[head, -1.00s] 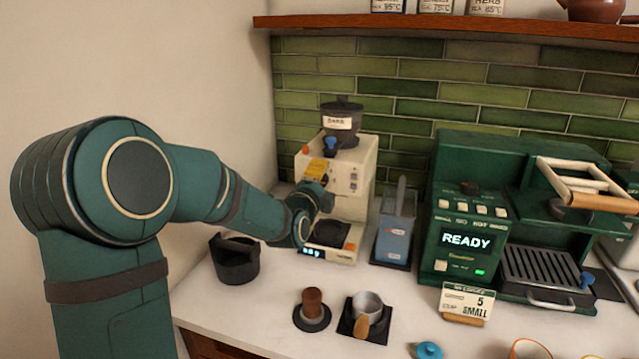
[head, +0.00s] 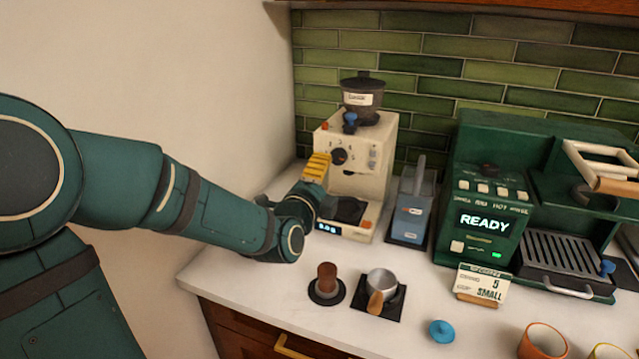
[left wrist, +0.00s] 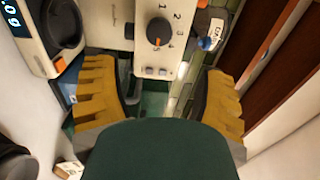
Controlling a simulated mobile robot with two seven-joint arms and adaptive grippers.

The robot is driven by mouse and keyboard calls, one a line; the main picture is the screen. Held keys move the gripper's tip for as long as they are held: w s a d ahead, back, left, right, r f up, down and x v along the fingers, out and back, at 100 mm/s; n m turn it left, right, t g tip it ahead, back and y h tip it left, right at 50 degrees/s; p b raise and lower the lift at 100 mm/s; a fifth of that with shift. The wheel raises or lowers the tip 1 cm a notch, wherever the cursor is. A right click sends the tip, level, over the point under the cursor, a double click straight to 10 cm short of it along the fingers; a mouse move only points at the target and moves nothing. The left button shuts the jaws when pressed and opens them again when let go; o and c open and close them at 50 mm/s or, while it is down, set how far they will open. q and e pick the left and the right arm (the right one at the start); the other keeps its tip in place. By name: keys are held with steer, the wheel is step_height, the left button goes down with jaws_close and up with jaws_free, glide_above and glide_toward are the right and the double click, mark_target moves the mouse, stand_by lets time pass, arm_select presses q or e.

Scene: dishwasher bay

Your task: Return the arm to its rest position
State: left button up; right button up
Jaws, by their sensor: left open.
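My left arm comes in from the left in the head view. Its gripper (head: 317,166), with yellow finger pads, is at the left front edge of the cream coffee grinder (head: 384,140), level with its dial. In the left wrist view the two yellow fingers (left wrist: 158,85) are spread wide with nothing between them. The grinder's front (left wrist: 108,12) with its numbered dial lies beyond the fingertips. I cannot tell whether a finger touches the grinder. My right gripper is not in view.
A tamper (head: 327,282) and a metal cup with a wooden handle (head: 381,285) stand on the counter. The blue-grey box (head: 408,215) and green espresso machine (head: 482,180) stand to the right. A wall is close on the left.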

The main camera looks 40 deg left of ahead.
arm_select(q)
steer(key=shift+v, duration=0.85)
